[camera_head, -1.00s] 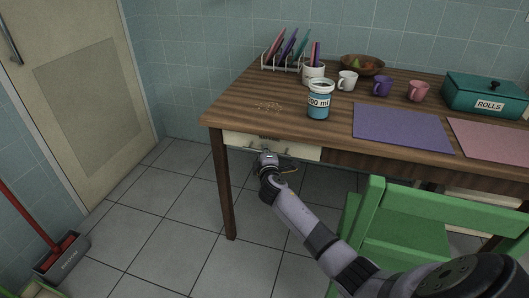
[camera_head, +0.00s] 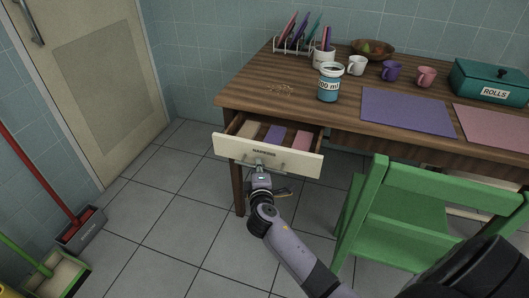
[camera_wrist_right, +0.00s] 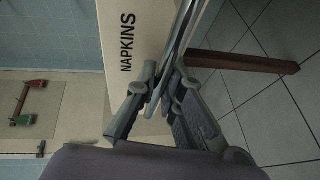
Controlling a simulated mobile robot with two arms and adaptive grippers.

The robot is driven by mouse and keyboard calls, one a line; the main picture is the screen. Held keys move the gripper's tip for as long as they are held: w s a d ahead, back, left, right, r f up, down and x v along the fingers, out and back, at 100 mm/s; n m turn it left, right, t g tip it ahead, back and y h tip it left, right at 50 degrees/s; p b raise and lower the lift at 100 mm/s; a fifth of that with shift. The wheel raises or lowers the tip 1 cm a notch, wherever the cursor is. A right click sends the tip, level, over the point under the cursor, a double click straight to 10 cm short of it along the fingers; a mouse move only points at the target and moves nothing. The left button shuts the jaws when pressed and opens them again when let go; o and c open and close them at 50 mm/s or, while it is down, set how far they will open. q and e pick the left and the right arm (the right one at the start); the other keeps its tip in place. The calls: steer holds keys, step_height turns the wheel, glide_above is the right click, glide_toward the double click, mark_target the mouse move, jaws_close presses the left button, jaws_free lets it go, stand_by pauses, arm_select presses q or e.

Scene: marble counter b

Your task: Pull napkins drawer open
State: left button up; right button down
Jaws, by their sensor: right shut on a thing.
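The napkins drawer (camera_head: 268,155) is pulled partway out from under the left end of the wooden table. Its cream front carries the label NAPKINS and a metal bar handle. Folded napkins in beige, purple and pink lie inside. My right gripper (camera_head: 262,170) is shut on the handle, at the middle of the drawer front. In the right wrist view the drawer front (camera_wrist_right: 140,30) and its label show close up, with the fingers (camera_wrist_right: 160,90) closed around the bar handle (camera_wrist_right: 184,35). My left gripper is not in view.
A green chair (camera_head: 400,215) stands right of my right arm, close to the table (camera_head: 300,92). Floor left of the drawer is clear up to a dustpan (camera_head: 82,232).

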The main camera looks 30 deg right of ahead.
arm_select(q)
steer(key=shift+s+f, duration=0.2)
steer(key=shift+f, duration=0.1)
arm_select(e)
steer(key=shift+s+a, duration=1.35)
steer(key=shift+a, duration=0.25)
steer(key=c, duration=1.7)
jaws_free()
steer(key=v, duration=1.2)
steer(key=shift+f, duration=0.1)
